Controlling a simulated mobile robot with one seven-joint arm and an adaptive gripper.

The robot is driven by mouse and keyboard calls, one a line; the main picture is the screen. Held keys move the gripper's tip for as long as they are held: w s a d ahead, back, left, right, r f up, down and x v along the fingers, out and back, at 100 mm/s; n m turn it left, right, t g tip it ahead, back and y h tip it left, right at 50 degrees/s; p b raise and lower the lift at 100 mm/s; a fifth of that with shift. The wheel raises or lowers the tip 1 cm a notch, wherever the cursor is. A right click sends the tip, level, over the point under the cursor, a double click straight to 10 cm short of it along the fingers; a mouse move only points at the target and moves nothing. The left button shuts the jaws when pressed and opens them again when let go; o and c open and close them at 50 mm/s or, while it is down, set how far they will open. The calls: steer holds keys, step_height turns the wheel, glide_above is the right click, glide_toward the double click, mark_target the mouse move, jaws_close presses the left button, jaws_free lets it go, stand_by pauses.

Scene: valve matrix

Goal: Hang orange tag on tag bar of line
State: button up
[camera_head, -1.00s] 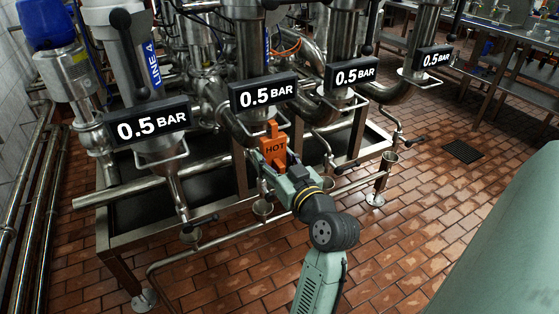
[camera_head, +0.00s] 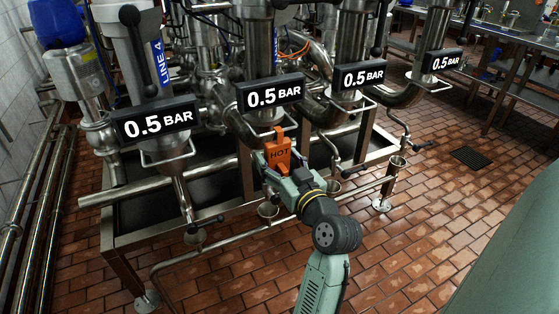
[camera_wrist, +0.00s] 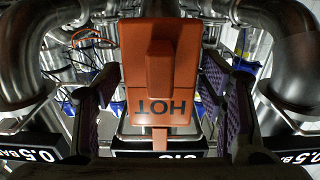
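The orange tag (camera_head: 280,157), marked HOT, is at the wire tag bar (camera_head: 262,141) under the second 0.5 BAR display from the left. In the wrist view the tag (camera_wrist: 158,70) fills the middle upside down, and its narrow end crosses the bar (camera_wrist: 125,137). It looks hooked on the bar, but the contact itself is hard to see. My gripper (camera_head: 281,168) is around the tag. In the wrist view its two purple-padded fingers (camera_wrist: 160,88) stand on either side of the tag with gaps, so it is open.
Other 0.5 BAR displays (camera_head: 155,122) (camera_head: 363,76) (camera_head: 435,62) with wire bars stand on both sides. Steel pipes and a small funnel cup (camera_head: 268,211) lie close to my gripper.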

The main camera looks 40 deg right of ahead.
steer(key=shift+o, duration=0.9)
steer(key=shift+s, duration=0.3)
steer(key=v, duration=1.1)
steer(key=shift+s+a, duration=0.2)
steer(key=shift+s, duration=0.1)
